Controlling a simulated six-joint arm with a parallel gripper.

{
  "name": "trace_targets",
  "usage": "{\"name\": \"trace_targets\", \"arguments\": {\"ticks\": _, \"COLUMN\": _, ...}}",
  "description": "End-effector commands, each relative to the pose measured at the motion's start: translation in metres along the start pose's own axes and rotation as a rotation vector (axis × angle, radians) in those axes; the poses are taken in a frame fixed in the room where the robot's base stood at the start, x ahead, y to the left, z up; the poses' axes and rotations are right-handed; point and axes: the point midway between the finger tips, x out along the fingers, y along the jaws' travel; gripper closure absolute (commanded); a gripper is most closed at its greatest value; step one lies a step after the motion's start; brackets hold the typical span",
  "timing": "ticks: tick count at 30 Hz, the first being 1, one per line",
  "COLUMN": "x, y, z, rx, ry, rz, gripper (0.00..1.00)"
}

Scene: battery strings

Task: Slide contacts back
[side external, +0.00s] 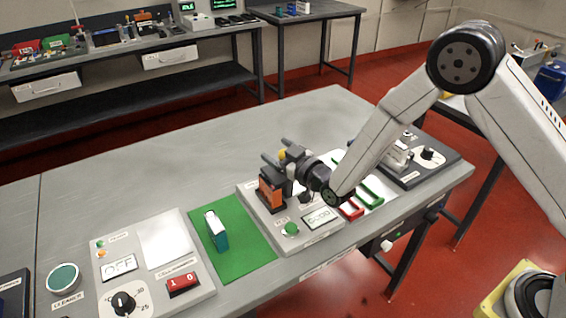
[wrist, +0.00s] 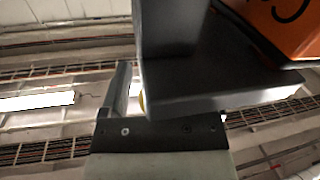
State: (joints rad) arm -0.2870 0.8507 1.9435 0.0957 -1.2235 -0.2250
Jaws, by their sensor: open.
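My gripper (side external: 279,151) is open and reaches level over the tester panel (side external: 254,221), its two dark fingers pointing to the back left. A small yellow part (side external: 282,155) shows by the fingers. An orange and black battery block (side external: 271,192) stands upright on the panel, just in front of the gripper. The wrist view shows a finger (wrist: 121,88), a large dark part close to the lens (wrist: 200,70) and an orange face with a black mark (wrist: 285,25). The sliding contacts are not clearly distinguishable; the gripper hides part of the panel.
The panel has a green button (side external: 291,229) and a display (side external: 322,217). A teal and white block (side external: 217,232) stands on a green mat (side external: 245,263). The table behind is clear.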

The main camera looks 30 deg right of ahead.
Motion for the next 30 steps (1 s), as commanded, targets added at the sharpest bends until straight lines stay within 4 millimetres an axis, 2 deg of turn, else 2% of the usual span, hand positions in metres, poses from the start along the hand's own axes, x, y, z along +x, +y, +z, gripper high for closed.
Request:
{"name": "trace_targets", "arguments": {"ticks": 2, "x": -0.0001, "y": 0.0, "z": 0.0, "rx": 0.0, "ry": 0.0, "rz": 0.0, "gripper": 0.19}}
{"name": "trace_targets", "arguments": {"ticks": 9, "x": -0.0002, "y": -0.0001, "z": -0.0001, "rx": 0.0, "ry": 0.0, "rz": 0.0, "gripper": 0.96}}
{"name": "trace_targets", "arguments": {"ticks": 10, "x": -0.0002, "y": -0.0001, "z": -0.0001, "rx": 0.0, "ry": 0.0, "rz": 0.0, "gripper": 1.0}}
{"name": "trace_targets", "arguments": {"ticks": 30, "x": -0.0004, "y": -0.0007, "z": -0.0003, "rx": 0.0, "ry": 0.001, "rz": -0.001, "gripper": 1.0}}
